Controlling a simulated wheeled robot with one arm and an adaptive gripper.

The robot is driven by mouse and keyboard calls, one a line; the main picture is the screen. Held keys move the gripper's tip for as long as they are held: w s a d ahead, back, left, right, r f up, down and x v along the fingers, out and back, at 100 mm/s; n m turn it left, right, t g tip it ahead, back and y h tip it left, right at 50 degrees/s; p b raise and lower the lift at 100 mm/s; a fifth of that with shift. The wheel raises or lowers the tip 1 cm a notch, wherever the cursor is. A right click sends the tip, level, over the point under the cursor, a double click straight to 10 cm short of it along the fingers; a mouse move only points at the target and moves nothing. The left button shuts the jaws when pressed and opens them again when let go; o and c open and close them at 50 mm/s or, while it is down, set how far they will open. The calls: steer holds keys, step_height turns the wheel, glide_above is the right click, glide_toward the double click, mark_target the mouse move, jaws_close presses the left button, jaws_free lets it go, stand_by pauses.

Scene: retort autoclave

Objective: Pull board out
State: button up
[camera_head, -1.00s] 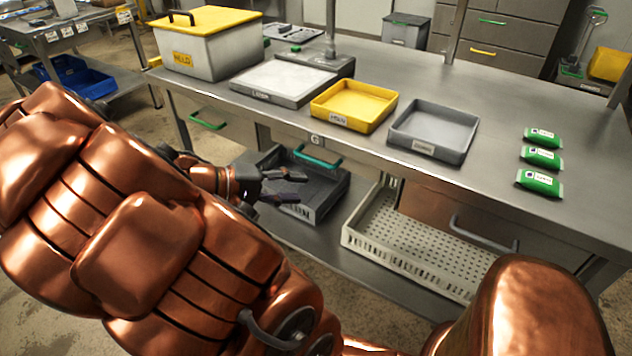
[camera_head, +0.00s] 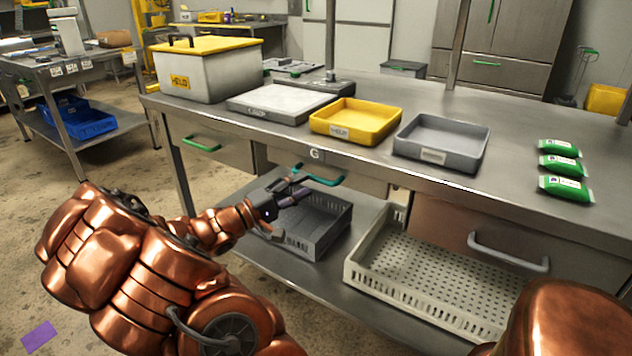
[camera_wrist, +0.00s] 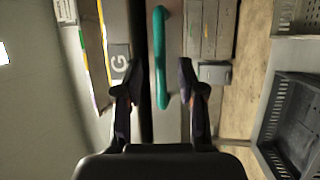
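A teal handle (camera_head: 318,178) sits on a grey front just under the table edge, below the label G (camera_head: 316,154). I take this front for the board's; the board itself is hidden under the tabletop. In the wrist view the handle (camera_wrist: 160,58) runs lengthwise between the two fingers of my gripper (camera_wrist: 160,88). The fingers are open with gaps on both sides of it, and I see no contact. In the head view my gripper (camera_head: 291,190) is at the handle's left end.
The tabletop (camera_head: 400,90) holds a yellow-lidded box (camera_head: 205,75), a yellow tray (camera_head: 356,120), a grey tray (camera_head: 442,142) and green packs (camera_head: 563,167). On the lower shelf stand a dark crate (camera_head: 322,222) and a pale perforated crate (camera_head: 440,272). A drawer with a grey handle (camera_head: 508,252) is at right.

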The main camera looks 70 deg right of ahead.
mark_target(316, 178)
steer(key=shift+x, duration=2.45)
steer(key=shift+c, duration=0.2)
jaws_close()
